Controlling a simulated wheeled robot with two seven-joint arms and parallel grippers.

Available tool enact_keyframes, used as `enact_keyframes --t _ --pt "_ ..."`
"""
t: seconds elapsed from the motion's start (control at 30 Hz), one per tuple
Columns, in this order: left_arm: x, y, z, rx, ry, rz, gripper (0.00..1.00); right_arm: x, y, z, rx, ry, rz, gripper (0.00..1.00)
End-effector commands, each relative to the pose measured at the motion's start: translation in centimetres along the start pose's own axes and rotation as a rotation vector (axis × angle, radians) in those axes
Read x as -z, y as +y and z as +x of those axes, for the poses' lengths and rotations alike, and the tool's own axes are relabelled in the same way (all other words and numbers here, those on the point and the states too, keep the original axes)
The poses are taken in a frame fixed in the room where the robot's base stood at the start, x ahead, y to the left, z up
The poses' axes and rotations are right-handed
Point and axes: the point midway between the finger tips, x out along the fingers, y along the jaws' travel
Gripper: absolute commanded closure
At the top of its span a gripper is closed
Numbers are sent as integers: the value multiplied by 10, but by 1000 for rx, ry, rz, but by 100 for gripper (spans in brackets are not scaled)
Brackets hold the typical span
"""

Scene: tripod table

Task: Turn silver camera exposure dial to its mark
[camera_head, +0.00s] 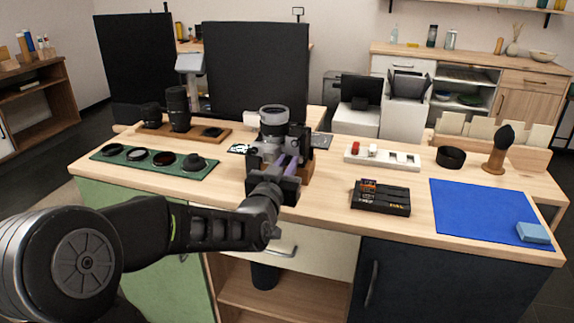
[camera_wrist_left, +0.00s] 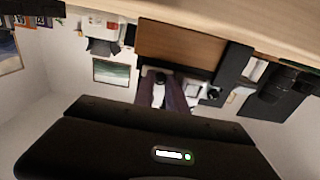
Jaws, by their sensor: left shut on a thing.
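The silver camera (camera_head: 273,118) stands at the back middle of the wooden table, with its silver lens ring on top. My left gripper (camera_head: 285,160) reaches up to the camera's near side from the front and is shut on a small part there, which looks like the exposure dial. The dial and its mark are hidden behind the fingers, so I cannot tell how they line up. My right gripper is not in view.
A green mat (camera_head: 155,165) with several round filters lies left. A wooden tray (camera_head: 186,136) with lenses stands behind it. To the right are a white tray (camera_head: 383,160), a black box (camera_head: 381,198), a black ring (camera_head: 450,157), a brush (camera_head: 497,150) and a blue mat (camera_head: 475,210).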

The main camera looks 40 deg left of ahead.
Motion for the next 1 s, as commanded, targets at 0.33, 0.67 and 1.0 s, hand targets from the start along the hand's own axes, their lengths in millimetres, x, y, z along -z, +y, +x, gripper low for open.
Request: enact_keyframes --t 0.33,0.67,1.0 --pt "-2 0 0 0 -1 168 100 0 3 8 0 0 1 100" --pt "-2 0 0 1 -1 460 100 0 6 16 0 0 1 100" --pt "-1 0 0 1 -1 782 100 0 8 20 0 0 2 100"
